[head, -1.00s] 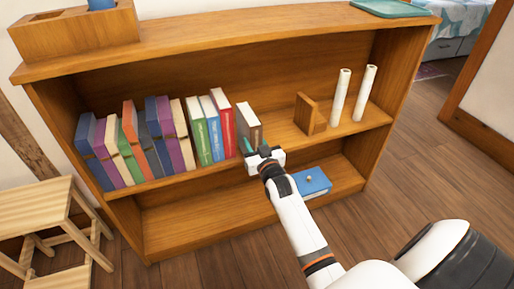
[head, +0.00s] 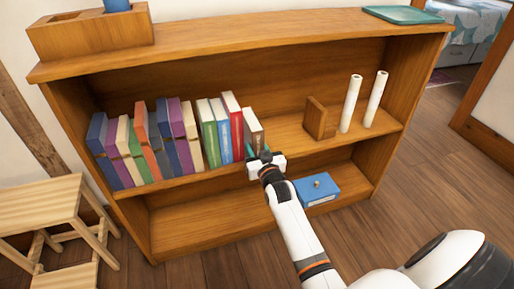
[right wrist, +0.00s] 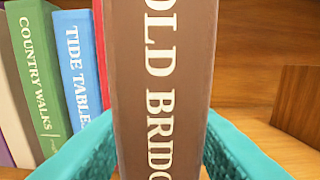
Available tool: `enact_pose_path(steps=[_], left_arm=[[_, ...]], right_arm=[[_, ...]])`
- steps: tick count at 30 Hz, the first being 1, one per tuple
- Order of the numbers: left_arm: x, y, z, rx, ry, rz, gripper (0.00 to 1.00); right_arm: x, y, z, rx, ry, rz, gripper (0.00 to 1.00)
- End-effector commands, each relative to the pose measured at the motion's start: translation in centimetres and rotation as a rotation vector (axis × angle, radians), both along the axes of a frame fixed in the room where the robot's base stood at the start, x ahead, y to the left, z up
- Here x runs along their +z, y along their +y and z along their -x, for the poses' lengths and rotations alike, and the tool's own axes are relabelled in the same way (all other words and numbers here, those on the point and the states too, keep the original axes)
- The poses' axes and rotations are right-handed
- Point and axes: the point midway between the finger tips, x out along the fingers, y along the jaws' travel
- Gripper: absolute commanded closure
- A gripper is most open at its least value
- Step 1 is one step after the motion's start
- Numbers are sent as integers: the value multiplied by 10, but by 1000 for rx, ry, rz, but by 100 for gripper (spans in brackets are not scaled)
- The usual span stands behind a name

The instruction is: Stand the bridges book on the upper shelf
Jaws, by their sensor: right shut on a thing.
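The bridges book (head: 253,128) is brown with pale page edges and stands upright on the upper shelf (head: 285,134), at the right end of the row of books. In the right wrist view its brown spine (right wrist: 162,60) reads "OLD BRIDG…", with the lower end cut off. My right gripper (head: 265,157) is shut on the book, its teal fingers on either side of the spine. The book is close beside the red book (head: 233,120); whether they touch I cannot tell. The fingers hide the book's lower part. My left gripper is not in view.
Several books fill the shelf's left part, including the blue Tide Tables (right wrist: 80,65) and green Country Walks (right wrist: 38,75). A wooden bookend (head: 320,118) and two white rolls (head: 351,104) stand right, beyond some free shelf. A blue box (head: 317,189) lies below; a stool (head: 45,205) stands left.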

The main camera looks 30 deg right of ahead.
Motion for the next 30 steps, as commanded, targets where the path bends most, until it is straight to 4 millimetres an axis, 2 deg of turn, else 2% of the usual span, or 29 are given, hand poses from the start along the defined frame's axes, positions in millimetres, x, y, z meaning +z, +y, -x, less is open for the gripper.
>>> enact_pose_path(steps=[1, 5, 13, 17, 30], left_arm=[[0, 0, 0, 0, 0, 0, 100], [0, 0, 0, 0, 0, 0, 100], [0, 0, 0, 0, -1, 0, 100], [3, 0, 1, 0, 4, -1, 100], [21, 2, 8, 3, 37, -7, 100]], right_arm=[[3, 0, 0, 0, -8, 2, 59], [2, 0, 0, 0, -5, 1, 38], [-2, 0, 1, 0, 5, -1, 38], [-1, 2, 10, 0, 5, -1, 38], [1, 22, 94, 0, 1, 0, 38]])
